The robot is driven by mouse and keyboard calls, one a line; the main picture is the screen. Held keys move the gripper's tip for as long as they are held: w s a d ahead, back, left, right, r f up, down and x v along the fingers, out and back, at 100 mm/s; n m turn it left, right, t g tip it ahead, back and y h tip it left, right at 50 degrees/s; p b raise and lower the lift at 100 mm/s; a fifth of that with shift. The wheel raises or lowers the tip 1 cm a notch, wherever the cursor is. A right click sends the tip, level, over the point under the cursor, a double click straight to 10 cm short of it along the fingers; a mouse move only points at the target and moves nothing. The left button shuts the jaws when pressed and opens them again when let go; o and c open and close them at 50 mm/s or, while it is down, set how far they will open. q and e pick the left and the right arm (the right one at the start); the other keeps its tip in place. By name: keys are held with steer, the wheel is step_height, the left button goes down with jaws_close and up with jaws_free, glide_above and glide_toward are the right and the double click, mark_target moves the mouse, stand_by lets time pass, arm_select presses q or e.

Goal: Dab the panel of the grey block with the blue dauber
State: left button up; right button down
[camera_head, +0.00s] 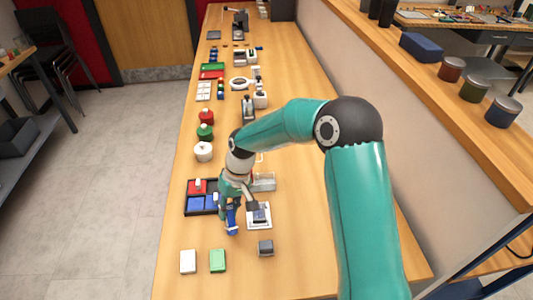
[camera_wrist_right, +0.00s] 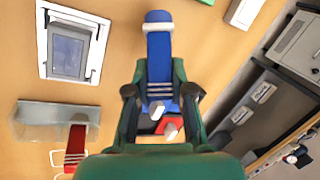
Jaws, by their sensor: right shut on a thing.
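My right gripper (camera_head: 233,203) is shut on the blue dauber (camera_head: 232,221), just left of a white frame (camera_head: 250,225). In the right wrist view the dauber (camera_wrist_right: 159,65) shows a blue body with a white band, between the fingers of the gripper (camera_wrist_right: 160,103). Its height above the table is hard to tell. The white frame holds a grey piece with a darker panel (camera_head: 259,215), which also shows in the right wrist view (camera_wrist_right: 68,55). My left gripper is not in view.
A dark tray (camera_head: 187,211) with red and blue pieces lies left of the gripper. A clear box (camera_head: 264,182) stands beyond the frame. A white block (camera_head: 188,261) and a green block (camera_head: 218,260) lie nearer to me. Red, green and white jars stand farther off.

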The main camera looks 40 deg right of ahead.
steer(key=d+r+m+t+h+b, duration=0.3)
steer(key=d+r+m+t, duration=0.3)
steer(key=d+r+m, duration=0.55)
steer(key=d+f+b, duration=0.1)
steer(key=d+f+n+b, duration=0.1)
steer(key=f, duration=0.1)
steer(key=shift+w+d+f+n+b, duration=0.15)
steer(key=shift+n+b, duration=0.1)
steer(key=shift+b, duration=0.15)
